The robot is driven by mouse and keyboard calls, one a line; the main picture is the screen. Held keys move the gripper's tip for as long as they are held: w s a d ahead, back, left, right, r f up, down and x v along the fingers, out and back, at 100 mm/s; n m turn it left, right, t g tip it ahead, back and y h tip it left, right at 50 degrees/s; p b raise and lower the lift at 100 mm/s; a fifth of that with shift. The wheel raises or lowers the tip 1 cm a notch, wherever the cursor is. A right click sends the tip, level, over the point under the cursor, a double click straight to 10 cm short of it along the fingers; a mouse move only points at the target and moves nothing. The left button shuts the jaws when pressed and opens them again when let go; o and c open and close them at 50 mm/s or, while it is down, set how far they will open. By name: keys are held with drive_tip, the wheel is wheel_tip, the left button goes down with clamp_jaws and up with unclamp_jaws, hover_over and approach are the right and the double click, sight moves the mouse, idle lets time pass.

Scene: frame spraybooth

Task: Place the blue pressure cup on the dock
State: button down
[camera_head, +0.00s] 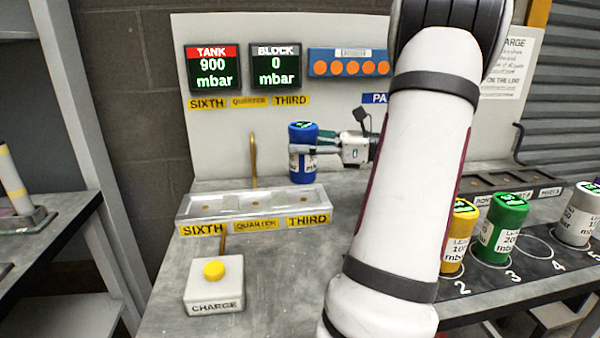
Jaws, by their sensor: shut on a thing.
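The blue pressure cup (303,168) is upright in my gripper (310,150), at the back of the bench. My gripper is shut on it from the right, around its middle. The cup is behind the right part of the dock (190,208), a long clear-sided tray with labels SIXTH, QUARTER and THIRD on its front. Three slots show in the dock and no cup stands in them. I cannot tell exactly how high the cup is above the bench.
A yellow cup (459,238), green cup (502,230) and grey cup (576,216) stand on the right. Panel screens (213,68) read TANK 900 mbar, BLOCK 0 mbar. A brass pipe (253,158) rises behind the dock.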

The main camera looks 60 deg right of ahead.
sight(304, 165)
drive_tip(key=shift+f+b, duration=0.75)
drive_tip(key=shift+f, duration=1.8)
drive_tip(key=shift+f, duration=0.15)
drive_tip(key=c, duration=0.7)
unclamp_jaws()
drive_tip(key=shift+s, duration=0.1)
drive_tip(key=p+v, duration=0.2)
drive_tip(key=v, duration=1)
